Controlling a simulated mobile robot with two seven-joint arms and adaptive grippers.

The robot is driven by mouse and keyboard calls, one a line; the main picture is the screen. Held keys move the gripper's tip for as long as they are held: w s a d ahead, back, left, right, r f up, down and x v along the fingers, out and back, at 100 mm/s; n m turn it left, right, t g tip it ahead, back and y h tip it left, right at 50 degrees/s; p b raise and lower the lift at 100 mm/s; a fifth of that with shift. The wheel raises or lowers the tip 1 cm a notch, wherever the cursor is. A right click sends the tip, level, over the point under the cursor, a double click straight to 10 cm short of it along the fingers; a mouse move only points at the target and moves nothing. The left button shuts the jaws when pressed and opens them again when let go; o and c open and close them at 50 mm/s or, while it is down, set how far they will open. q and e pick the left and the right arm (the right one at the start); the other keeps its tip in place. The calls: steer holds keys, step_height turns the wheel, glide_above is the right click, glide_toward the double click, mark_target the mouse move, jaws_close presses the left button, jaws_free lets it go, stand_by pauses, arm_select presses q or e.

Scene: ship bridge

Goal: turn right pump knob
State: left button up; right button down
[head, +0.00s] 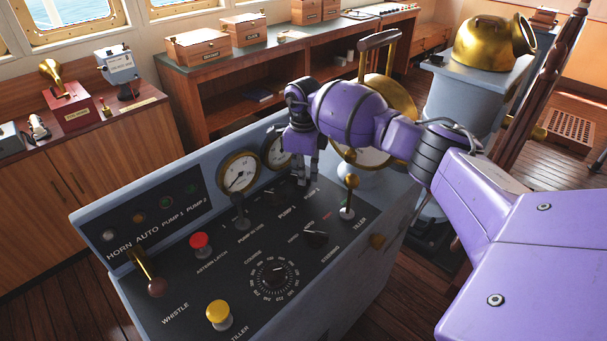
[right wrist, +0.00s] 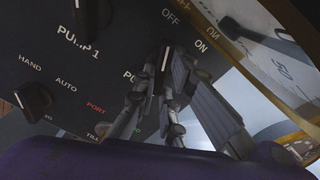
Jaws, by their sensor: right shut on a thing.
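My right gripper (head: 303,178) reaches down to the far right part of the dark console panel. It is shut on the right pump knob, which shows in the right wrist view as a dark knob (right wrist: 165,60) with a pale pointer line, between the fingers (right wrist: 160,85). OFF and ON are printed above and to its right there; its own label is partly hidden by the fingers. In the head view the gripper hides this knob. The PUMP 1 knob (head: 279,198) stands just left of it and also shows in the right wrist view (right wrist: 92,14). My left gripper is not in view.
Two brass gauges (head: 238,173) stand behind the knobs, close to the gripper. A tiller lever (head: 348,197) rises just right. The steering knob (head: 315,238), course dial (head: 275,275), red button (head: 200,245) and yellow button (head: 218,314) are nearer.

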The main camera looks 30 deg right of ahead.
steer(key=shift+m, duration=0.5)
steer(key=c, duration=1.8)
jaws_free()
step_height(320, 180, up, 12)
steer(key=shift+r, duration=0.1)
